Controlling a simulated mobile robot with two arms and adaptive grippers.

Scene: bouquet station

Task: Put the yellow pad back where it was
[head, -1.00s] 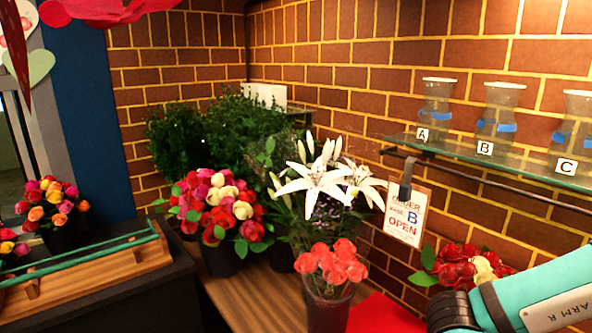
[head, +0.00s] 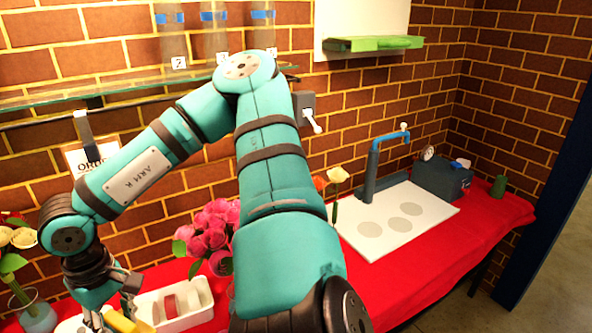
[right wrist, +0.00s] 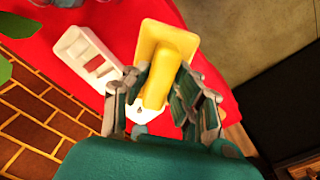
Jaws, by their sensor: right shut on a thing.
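The yellow pad (right wrist: 162,42) is a flat yellow plate with a thick yellow grip, seen in the right wrist view. In the head view the yellow pad (head: 121,322) shows at the bottom left, partly cut off by the frame edge. My right gripper (head: 112,306) points down and is shut on the pad's grip. Its fingers lie on both sides of the grip in the right wrist view (right wrist: 160,98). I cannot tell whether the pad touches anything below it. My left gripper is not in view.
A white tray (head: 203,312) with compartments sits right beside the pad on the red-covered table (head: 415,258). Pink flowers (head: 212,236) and a glass vase (head: 38,316) stand nearby. A white board (head: 436,211) and a tap (head: 372,165) are farther right.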

